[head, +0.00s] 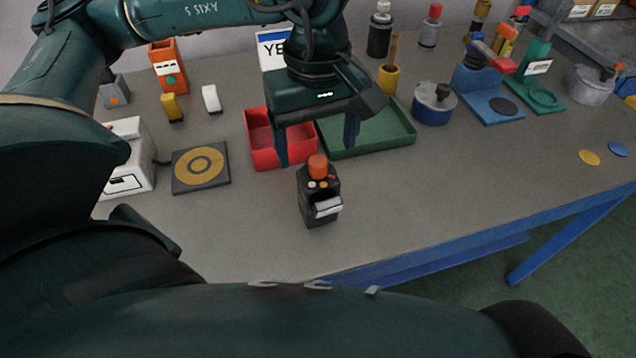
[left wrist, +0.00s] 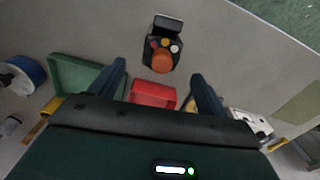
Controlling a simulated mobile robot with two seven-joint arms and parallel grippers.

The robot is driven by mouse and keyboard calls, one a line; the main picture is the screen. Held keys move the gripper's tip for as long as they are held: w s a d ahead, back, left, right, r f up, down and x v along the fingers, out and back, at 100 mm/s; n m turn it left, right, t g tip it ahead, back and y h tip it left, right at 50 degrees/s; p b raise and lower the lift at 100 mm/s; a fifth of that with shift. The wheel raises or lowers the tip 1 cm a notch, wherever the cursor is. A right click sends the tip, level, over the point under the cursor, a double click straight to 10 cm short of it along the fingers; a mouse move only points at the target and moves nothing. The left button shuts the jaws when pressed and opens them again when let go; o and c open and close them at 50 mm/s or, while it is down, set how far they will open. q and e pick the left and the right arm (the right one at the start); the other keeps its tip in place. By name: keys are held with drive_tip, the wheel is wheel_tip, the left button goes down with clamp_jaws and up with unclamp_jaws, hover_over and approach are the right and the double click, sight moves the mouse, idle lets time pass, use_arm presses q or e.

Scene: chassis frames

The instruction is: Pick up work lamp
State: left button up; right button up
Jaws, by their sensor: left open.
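The work lamp (head: 318,205) appears to be the small black box with an orange knob on top, small coloured buttons and a pale front piece. It stands upright on the grey table, near the front edge. In the left wrist view the lamp (left wrist: 163,45) is ahead of the fingertips, between their lines. My left gripper (head: 316,154) is open and empty, pointing down above and behind the lamp, over the red and green trays. Its two blue fingers also show in the wrist view (left wrist: 160,72). My right gripper is not in view.
A red bin (head: 262,150) and a green tray (head: 385,138) lie just behind the lamp. A dark plate with a yellow ring (head: 181,180) and a white box (head: 138,180) are at left.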

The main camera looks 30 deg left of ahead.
sight(318, 176)
use_arm(q)
drive_tip(key=shift+s+d+f+p, duration=0.1)
drive_tip(key=shift+f+p, duration=0.05)
drive_tip(key=shift+f, duration=1.55)
drive_tip(key=shift+s+d+f+p, duration=0.1)
drive_tip(key=shift+f+p, duration=0.05)
drive_tip(key=shift+f, duration=1.55)
drive_tip(key=shift+c, duration=0.6)
drive_tip(key=c, duration=1.1)
drive_tip(key=shift+c, duration=0.2)
